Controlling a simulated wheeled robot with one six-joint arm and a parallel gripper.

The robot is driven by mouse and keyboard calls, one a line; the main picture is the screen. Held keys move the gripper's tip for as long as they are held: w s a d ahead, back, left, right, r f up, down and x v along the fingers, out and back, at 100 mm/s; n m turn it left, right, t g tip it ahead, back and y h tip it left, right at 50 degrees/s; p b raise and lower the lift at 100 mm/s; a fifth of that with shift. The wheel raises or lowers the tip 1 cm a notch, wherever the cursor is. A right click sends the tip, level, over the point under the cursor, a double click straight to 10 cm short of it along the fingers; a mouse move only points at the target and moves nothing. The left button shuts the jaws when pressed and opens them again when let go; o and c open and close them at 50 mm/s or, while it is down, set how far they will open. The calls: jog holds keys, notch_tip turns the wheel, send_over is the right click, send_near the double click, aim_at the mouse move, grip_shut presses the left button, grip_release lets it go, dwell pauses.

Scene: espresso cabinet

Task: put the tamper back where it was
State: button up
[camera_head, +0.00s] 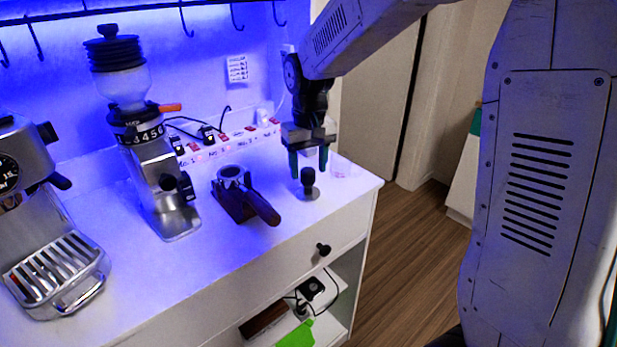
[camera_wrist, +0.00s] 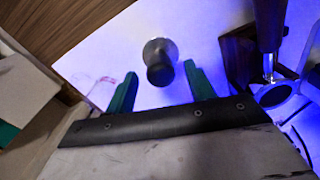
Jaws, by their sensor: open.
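The tamper (camera_head: 308,183) stands upright on the white cabinet top near its right end, its dark knob up and its metal base down. In the wrist view the tamper (camera_wrist: 160,62) shows from above, ahead of and between the green fingers. My gripper (camera_head: 308,168) points down over the tamper with its fingers apart. In the wrist view my gripper (camera_wrist: 158,88) is open and empty. The fingertips appear near the height of the knob; whether they touch it I cannot tell.
A portafilter (camera_head: 262,207) rests on a dark wooden stand (camera_head: 230,203) left of the tamper. Further left are a grinder (camera_head: 158,180) and an espresso machine (camera_head: 55,270). A power strip (camera_head: 225,143) lies along the back. The cabinet's right edge is close to the tamper.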

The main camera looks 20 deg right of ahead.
aim_at(310, 171)
notch_tip(310, 171, up, 8)
jog(key=shift+s+r, duration=0.15)
jog(key=shift+s, duration=0.1)
jog(key=s+d+t, duration=0.1)
jog(key=s+d, duration=0.2)
jog(key=s, duration=2.6)
jog(key=shift+f+m, duration=0.3)
jog(key=shift+f, duration=0.15)
jog(key=shift+s, duration=0.1)
